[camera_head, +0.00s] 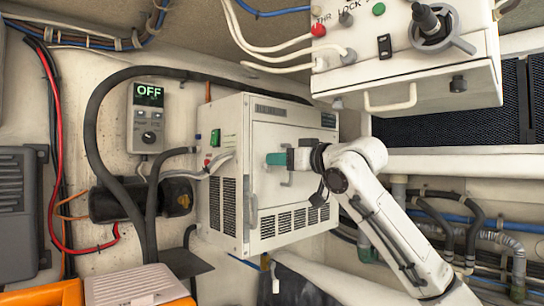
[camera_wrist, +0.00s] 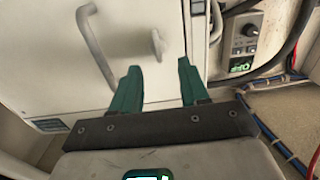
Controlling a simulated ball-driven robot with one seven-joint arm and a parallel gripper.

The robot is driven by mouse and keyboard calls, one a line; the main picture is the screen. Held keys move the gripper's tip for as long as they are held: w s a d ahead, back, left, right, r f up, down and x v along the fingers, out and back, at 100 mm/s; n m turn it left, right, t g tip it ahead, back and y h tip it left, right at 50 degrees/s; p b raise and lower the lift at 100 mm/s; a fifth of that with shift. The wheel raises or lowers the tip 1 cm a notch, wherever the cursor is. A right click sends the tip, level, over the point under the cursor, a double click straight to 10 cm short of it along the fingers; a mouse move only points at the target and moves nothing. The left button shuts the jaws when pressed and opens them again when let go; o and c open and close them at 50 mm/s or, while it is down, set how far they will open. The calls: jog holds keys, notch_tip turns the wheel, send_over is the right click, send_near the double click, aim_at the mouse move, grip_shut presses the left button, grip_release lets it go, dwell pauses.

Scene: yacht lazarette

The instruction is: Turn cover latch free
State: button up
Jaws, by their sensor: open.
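A white box unit (camera_head: 227,165) hangs on the wall, with a white front cover (camera_head: 285,118). A small pale latch (camera_head: 254,212) sits at the cover's lower left edge. It also shows in the wrist view (camera_wrist: 158,44), standing out from the cover and beyond my fingertips, apart from them. A curved pull handle (camera_head: 287,180) is on the cover and shows at left in the wrist view (camera_wrist: 95,45). My gripper (camera_head: 275,159) reaches in from the right in front of the cover. In the wrist view, my gripper (camera_wrist: 158,65) has its green fingers spread and empty.
A control panel reading OFF (camera_head: 148,118) is left of the box, with a thick black hose (camera_head: 95,115) looping around it. A switch box (camera_head: 408,60) overhangs at upper right. Pipes and hoses (camera_head: 445,215) run at lower right. An orange-and-white case (camera_head: 140,287) is at lower left.

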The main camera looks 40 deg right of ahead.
aim_at(267, 166)
jog(key=shift+w+p, duration=0.3)
jog(key=shift+w, duration=1.55)
jog(key=shift+c, duration=0.2)
grip_shut()
